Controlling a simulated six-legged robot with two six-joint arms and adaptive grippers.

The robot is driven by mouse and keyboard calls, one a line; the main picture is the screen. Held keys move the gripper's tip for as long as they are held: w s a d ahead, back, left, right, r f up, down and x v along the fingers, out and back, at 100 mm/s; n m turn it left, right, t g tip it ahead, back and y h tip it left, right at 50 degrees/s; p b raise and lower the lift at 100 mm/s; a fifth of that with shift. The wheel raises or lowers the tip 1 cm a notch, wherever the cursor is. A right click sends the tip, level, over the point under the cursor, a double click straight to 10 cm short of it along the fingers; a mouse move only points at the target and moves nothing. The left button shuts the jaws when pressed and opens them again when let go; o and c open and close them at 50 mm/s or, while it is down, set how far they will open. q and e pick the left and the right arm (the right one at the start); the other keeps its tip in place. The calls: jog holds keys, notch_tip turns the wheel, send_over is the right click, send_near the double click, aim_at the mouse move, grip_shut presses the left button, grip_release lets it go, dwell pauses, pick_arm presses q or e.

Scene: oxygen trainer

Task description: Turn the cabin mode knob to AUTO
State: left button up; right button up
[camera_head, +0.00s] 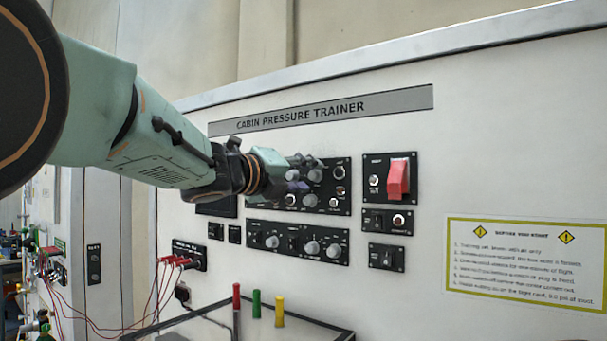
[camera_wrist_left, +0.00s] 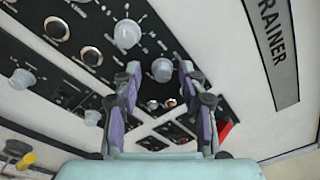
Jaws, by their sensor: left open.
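The black upper panel (camera_head: 343,206) under the CABIN PRESSURE TRAINER sign carries several round grey knobs and metal switches. My left gripper (camera_head: 308,174) is in front of this panel and covers part of it. In the left wrist view the gripper (camera_wrist_left: 160,78) is open, its two purple-grey fingers apart. A grey knob (camera_wrist_left: 162,70) shows between the fingertips; I cannot tell whether they touch it. Another grey knob (camera_wrist_left: 127,33) lies just beyond them. The labels are too small to read, so I cannot tell which knob is cabin mode. My right gripper is not in view.
A red guarded switch (camera_head: 397,178) stands out right of the upper panel. A lower panel (camera_head: 291,256) holds more knobs. Red, green and yellow posts (camera_head: 256,304) rise from a bench below. Red cables (camera_head: 160,290) hang at lower left. The wall around the notice (camera_head: 525,262) is flat.

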pick_arm(q)
jog(key=shift+s+d, duration=0.15)
jog(key=shift+c, duration=0.8)
jog(key=shift+d, duration=0.4)
jog(key=c, duration=0.3)
jog(key=shift+w+a, duration=0.2)
jog(key=shift+w, duration=0.05)
grip_shut()
